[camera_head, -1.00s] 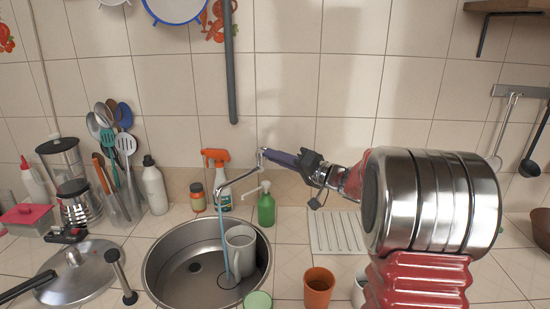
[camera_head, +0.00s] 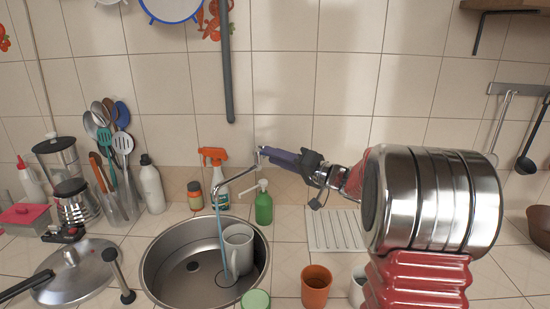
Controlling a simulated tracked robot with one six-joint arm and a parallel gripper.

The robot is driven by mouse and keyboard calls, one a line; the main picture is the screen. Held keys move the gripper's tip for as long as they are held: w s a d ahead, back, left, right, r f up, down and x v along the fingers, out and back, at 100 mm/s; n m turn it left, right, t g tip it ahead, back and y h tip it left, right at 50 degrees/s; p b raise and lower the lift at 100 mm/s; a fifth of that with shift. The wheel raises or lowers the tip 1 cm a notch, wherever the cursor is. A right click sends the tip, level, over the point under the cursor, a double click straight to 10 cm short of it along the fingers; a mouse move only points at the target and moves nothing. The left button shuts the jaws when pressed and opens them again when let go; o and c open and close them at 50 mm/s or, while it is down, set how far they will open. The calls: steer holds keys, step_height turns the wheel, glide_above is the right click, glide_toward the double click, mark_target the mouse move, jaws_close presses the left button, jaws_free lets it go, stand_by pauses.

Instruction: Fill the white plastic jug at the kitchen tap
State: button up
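The white plastic jug (camera_head: 240,248) stands upright in the round steel sink (camera_head: 160,278), at its right side. The kitchen tap (camera_head: 236,178) arches over the sink, and a thin bluish stream of water (camera_head: 220,235) runs down from its spout. The stream passes along the jug's left edge, near its handle, and seems to reach the sink floor; I cannot tell whether any enters the jug. My gripper (camera_head: 263,153) is at the top of the tap, its purple finger seemingly touching the lever. Its finger gap is too small to make out.
A green soap bottle (camera_head: 264,205), an orange-topped spray bottle (camera_head: 214,170) and a brown jar (camera_head: 195,195) stand behind the sink. An orange cup (camera_head: 316,287) and green cup (camera_head: 256,300) are in front. A pan lid (camera_head: 80,276) lies left. A white drainer (camera_head: 335,230) lies right.

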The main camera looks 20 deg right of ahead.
steer(key=v, duration=1.3)
steer(key=shift+a, duration=0.15)
steer(key=s+a+f+n+g, duration=0.15)
steer(key=s+a+g, duration=0.25)
steer(key=a, duration=0.6)
steer(key=s+a+f+n+g, duration=0.1)
steer(key=s+a+f+g, duration=0.25)
steer(key=a, duration=0.65)
steer(key=s+a+f+n+g+h, duration=0.1)
steer(key=s+h, duration=0.3)
steer(key=s, duration=0.5)
steer(key=s+a+f+n+g+h, duration=0.1)
steer(key=s+f+n+h, duration=0.1)
steer(key=s, duration=0.7)
steer(key=shift+f+g+h, duration=0.35)
steer(key=shift+f+h, duration=0.4)
steer(key=shift+h, duration=0.65)
steer(key=shift+o, duration=0.4)
steer(key=shift+s, duration=0.15)
